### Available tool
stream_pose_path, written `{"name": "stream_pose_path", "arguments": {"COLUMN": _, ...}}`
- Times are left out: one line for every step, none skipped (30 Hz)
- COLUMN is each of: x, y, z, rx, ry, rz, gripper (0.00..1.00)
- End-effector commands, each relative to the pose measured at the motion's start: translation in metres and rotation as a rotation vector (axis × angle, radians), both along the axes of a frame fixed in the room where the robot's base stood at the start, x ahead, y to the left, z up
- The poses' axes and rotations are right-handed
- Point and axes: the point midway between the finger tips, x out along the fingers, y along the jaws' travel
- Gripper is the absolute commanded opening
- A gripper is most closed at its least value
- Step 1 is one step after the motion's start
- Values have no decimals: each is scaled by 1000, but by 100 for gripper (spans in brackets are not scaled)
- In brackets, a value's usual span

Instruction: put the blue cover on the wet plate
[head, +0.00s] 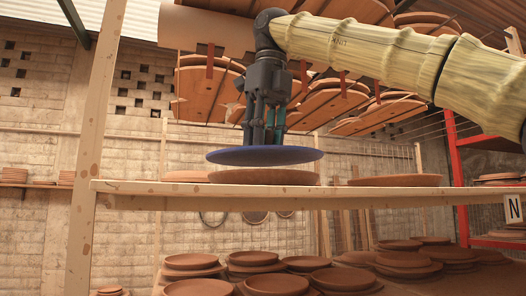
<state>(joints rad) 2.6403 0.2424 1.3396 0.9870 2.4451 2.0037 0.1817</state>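The blue cover (265,156) is a wide, shallow disc hanging level just above the shelf. My gripper (264,136) points straight down at its middle, with the fingers closed in on its top; the grip point itself is too small to see clearly. A darker brown plate (263,178), which looks like the wet plate, lies on the shelf directly below the cover. A narrow gap shows between cover and plate.
The wooden shelf (300,190) also bears a plate (186,176) at left and a reddish plate (395,180) at right. A wooden post (95,130) stands at left. Stacked plates (276,284) fill the level below. Large round boards (208,93) hang behind my gripper.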

Motion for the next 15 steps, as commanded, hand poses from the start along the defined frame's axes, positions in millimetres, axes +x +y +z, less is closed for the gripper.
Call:
{"name": "stream_pose_path", "arguments": {"x": 0, "y": -1, "z": -7, "rx": 1, "ry": 2, "rz": 2, "gripper": 0}}
{"name": "stream_pose_path", "arguments": {"x": 0, "y": -1, "z": -10, "rx": 1, "ry": 3, "rz": 1, "gripper": 0}}
{"name": "stream_pose_path", "arguments": {"x": -1, "y": -1, "z": -11, "rx": 0, "ry": 1, "rz": 2, "gripper": 0}}
{"name": "stream_pose_path", "arguments": {"x": -1, "y": -1, "z": -12, "rx": -1, "ry": 1, "rz": 1, "gripper": 0}}
{"name": "stream_pose_path", "arguments": {"x": -1, "y": -1, "z": -13, "rx": -1, "ry": 1, "rz": 0, "gripper": 0}}
{"name": "stream_pose_path", "arguments": {"x": 0, "y": -1, "z": -16, "rx": 0, "ry": 0, "rz": 0, "gripper": 0}}
{"name": "stream_pose_path", "arguments": {"x": 0, "y": -1, "z": -18, "rx": 1, "ry": 1, "rz": 0, "gripper": 0}}
{"name": "stream_pose_path", "arguments": {"x": -1, "y": -1, "z": -20, "rx": 1, "ry": 1, "rz": -1, "gripper": 0}}
{"name": "stream_pose_path", "arguments": {"x": -1, "y": -1, "z": -22, "rx": 0, "ry": 1, "rz": -1, "gripper": 0}}
{"name": "stream_pose_path", "arguments": {"x": -1, "y": -1, "z": -24, "rx": 0, "ry": 1, "rz": 0, "gripper": 0}}
{"name": "stream_pose_path", "arguments": {"x": -1, "y": 0, "z": -25, "rx": 0, "ry": 1, "rz": 0, "gripper": 0}}
{"name": "stream_pose_path", "arguments": {"x": -1, "y": 0, "z": -25, "rx": 1, "ry": 1, "rz": 0, "gripper": 0}}
{"name": "stream_pose_path", "arguments": {"x": -1, "y": 0, "z": -26, "rx": 1, "ry": 1, "rz": 0, "gripper": 0}}
{"name": "stream_pose_path", "arguments": {"x": -1, "y": 0, "z": -26, "rx": 1, "ry": 0, "rz": 0, "gripper": 0}}
{"name": "stream_pose_path", "arguments": {"x": -1, "y": 0, "z": -26, "rx": 1, "ry": 0, "rz": 0, "gripper": 0}}
